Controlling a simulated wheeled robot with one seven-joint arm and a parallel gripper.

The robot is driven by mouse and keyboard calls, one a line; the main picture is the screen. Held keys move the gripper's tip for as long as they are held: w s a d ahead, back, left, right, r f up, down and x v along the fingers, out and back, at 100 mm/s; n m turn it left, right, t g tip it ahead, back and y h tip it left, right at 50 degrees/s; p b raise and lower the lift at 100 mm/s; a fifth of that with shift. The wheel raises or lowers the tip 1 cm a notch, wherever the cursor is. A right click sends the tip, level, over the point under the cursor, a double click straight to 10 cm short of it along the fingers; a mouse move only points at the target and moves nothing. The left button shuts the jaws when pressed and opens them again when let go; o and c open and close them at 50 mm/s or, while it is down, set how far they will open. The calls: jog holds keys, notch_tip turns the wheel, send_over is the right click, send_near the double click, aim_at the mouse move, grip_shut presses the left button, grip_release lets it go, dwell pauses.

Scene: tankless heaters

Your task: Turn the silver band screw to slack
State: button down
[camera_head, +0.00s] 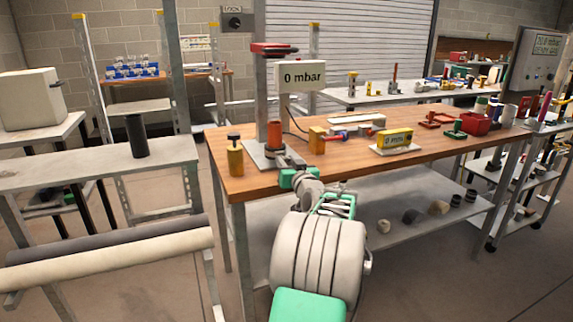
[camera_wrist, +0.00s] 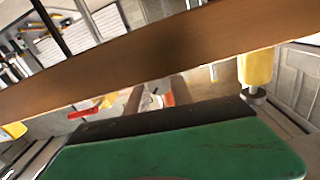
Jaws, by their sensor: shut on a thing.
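An orange-red upright cylinder (camera_head: 274,134) stands at the test stand on a pale metal base plate (camera_head: 253,160) at the left part of the wooden bench. Dark grey metal shows low around the cylinder, where my gripper (camera_head: 284,157) meets it. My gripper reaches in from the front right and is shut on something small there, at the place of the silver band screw. The screw itself is hidden or too small to make out. In the wrist view the green gripper body fills the bottom, and the grip point cannot be made out.
The wooden bench (camera_head: 348,163) carries a yellow bottle (camera_head: 235,158) left of the stand. A "0 mbar" display (camera_head: 303,77) stands above it. To the right are a yellow gauge box (camera_head: 395,139) and a red bin (camera_head: 474,124). A lower shelf (camera_head: 397,220) holds small parts.

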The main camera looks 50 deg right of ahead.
jog(key=n+b, duration=0.1)
jog(key=b, duration=0.1)
jog(key=n+b, duration=0.2)
jog(key=b, duration=0.1)
jog(key=shift+f+b, duration=0.35)
jog(key=n+b, duration=0.2)
jog(key=b, duration=0.1)
jog(key=shift+r, duration=0.15)
jog(key=shift+r+n+b, duration=0.1)
jog(key=shift+n+b, duration=0.3)
jog(key=shift+b, duration=0.05)
jog(key=c, duration=1.1)
grip_release()
jog(key=shift+r, duration=0.1)
